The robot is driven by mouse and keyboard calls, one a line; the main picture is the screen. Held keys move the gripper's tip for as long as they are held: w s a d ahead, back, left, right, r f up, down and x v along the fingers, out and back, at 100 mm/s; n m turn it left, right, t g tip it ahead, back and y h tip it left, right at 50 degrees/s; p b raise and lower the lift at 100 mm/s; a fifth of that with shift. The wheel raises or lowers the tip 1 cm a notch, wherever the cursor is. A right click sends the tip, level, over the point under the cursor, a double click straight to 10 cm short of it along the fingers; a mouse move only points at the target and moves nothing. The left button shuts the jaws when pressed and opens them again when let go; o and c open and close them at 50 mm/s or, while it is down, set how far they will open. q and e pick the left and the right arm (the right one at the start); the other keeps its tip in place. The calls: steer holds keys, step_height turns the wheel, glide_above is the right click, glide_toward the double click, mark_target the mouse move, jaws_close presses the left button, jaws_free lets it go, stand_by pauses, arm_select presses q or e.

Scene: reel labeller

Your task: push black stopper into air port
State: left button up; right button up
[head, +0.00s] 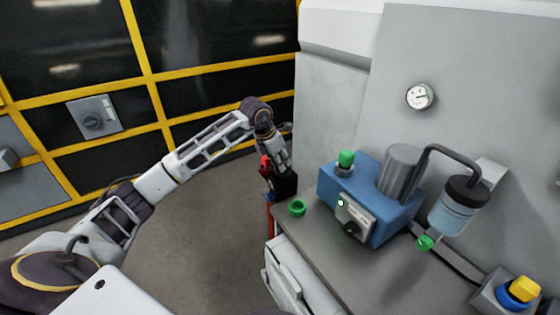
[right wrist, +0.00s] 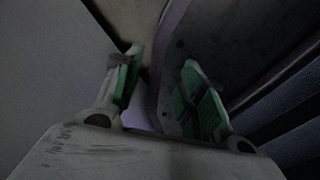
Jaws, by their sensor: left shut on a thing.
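My left gripper (head: 279,157) reaches down at the left end of the grey bench, shut on a black thing (head: 286,184). The black thing is small and dark here, and I cannot tell its shape or whether it is the black stopper. The blue pump unit (head: 375,213) stands just right of it. I cannot make out the air port for certain. A black round part (head: 352,229) sits low on the unit's pale front panel (head: 355,216). My right gripper (right wrist: 160,90) is open in the right wrist view, its green-padded fingers apart with nothing seen between them.
A green cap (head: 346,158) tops the unit. A clear canister (head: 458,208) and a yellow button (head: 524,288) stand to the right. A gauge (head: 419,96) is on the wall behind. Red cable (head: 270,219) hangs beside the bench.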

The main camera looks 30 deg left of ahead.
arm_select(q)
steer(key=shift+f, duration=0.15)
arm_select(e)
steer(key=shift+f, duration=0.15)
arm_select(q)
steer(key=shift+f, duration=0.15)
arm_select(e)
steer(key=shift+d, duration=0.2)
steer(key=shift+d, duration=0.1)
arm_select(q)
steer(key=shift+d+r, duration=0.2)
steer(key=shift+r, duration=0.1)
arm_select(e)
steer(key=shift+d, duration=0.35)
steer(key=shift+a, duration=0.2)
steer(key=shift+a, duration=0.35)
arm_select(q)
steer(key=shift+f, duration=0.3)
arm_select(e)
steer(key=shift+a+f, duration=0.15)
steer(key=shift+a, duration=0.05)
